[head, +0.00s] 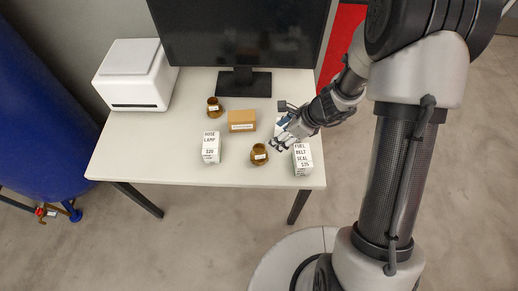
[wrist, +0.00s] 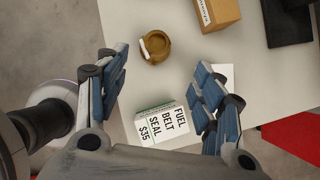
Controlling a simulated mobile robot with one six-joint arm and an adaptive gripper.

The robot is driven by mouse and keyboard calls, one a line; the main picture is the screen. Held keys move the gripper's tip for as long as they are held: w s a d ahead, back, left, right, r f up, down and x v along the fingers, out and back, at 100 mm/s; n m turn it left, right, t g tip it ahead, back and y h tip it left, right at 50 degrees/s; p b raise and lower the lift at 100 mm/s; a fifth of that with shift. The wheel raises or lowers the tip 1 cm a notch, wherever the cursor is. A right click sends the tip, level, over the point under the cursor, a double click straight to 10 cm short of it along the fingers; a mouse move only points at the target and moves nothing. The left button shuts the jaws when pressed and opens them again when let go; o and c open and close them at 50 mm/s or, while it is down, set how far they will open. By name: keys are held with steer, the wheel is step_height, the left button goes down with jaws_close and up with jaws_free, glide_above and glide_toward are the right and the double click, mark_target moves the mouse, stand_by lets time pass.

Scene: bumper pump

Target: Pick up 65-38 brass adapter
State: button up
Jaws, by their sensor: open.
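Two brass-coloured round fittings stand on the table, each with a small white label too small to read, so I cannot tell which is 65-38. One brass fitting (head: 259,154) is near the front edge; the other brass fitting (head: 214,107) is farther back, left of the cardboard box. In the wrist view one brass fitting (wrist: 156,47) shows beyond my fingers, lying between their lines. My gripper (head: 281,143) is open and empty, above the table just right of the front fitting. It also shows in the wrist view (wrist: 158,75), its blue-padded fingers wide apart.
A white fuel belt seal box (head: 303,158) stands close to my gripper, also between my fingers in the wrist view (wrist: 163,124). A white hose clamp box (head: 211,147), cardboard box (head: 242,121), monitor (head: 240,35) and white printer (head: 128,75) share the table (head: 150,160). Front left is clear.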

mark_target(260, 149)
steer(key=b+x, duration=0.4)
steer(key=x, duration=0.6)
steer(key=shift+a+f, duration=0.15)
steer(key=shift+f, duration=0.2)
steer(key=x, duration=0.1)
steer(key=b+x, duration=0.1)
steer(key=x, duration=0.1)
steer(key=b+x, duration=0.1)
steer(key=shift+s+f, duration=0.3)
steer(key=shift+f, duration=0.1)
steer(key=shift+w+a+f, duration=0.15)
steer(key=shift+f, duration=0.2)
steer(key=shift+r, duration=0.1)
steer(key=shift+c, duration=0.2)
jaws_close()
